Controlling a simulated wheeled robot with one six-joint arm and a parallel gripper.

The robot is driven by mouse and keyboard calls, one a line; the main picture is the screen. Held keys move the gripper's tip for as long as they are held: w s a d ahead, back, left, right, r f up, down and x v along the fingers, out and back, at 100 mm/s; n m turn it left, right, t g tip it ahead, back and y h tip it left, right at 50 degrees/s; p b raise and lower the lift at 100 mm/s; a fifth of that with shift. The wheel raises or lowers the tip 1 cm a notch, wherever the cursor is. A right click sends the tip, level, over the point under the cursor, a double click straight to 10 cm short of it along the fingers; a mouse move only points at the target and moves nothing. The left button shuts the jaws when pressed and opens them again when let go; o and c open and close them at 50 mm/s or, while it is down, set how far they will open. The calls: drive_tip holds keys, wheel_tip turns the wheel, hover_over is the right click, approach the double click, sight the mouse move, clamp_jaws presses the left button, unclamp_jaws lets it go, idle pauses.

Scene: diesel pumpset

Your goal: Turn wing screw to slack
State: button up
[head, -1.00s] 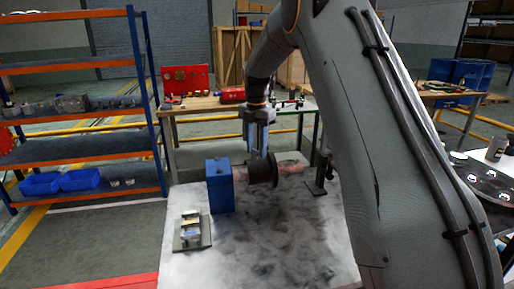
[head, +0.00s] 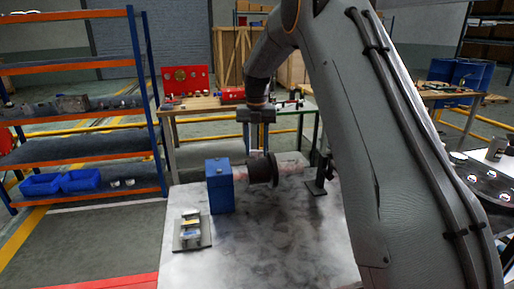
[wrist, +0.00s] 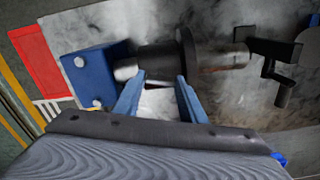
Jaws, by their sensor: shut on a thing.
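A blue block (head: 220,187) stands on the pale stained table, with a horizontal shaft (head: 291,168) and a dark round disc (head: 263,170) to its right. The wrist view also shows the block (wrist: 92,75), shaft (wrist: 155,58) and disc (wrist: 188,50). My gripper (head: 253,140) points down above the shaft, between block and disc. In the wrist view its two blue fingers (wrist: 160,80) stand apart with their tips at the shaft. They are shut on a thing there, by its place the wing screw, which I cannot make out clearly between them.
A dark bracket (head: 318,175) stands at the shaft's right end. A small fixture on a grey plate (head: 193,230) sits front left. The front middle of the table (head: 265,245) is clear. A blue-orange shelf (head: 80,120) stands left, a workbench behind.

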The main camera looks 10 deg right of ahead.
drive_tip(key=shift+r, duration=0.1)
idle(0.3)
drive_tip(key=o, duration=1.1)
drive_tip(key=shift+c, duration=0.2)
wheel_tip(320, 180, up, 7)
drive_tip(key=shift+f+b, duration=0.15)
drive_tip(key=shift+b, duration=1)
drive_tip(key=shift+r, duration=0.5)
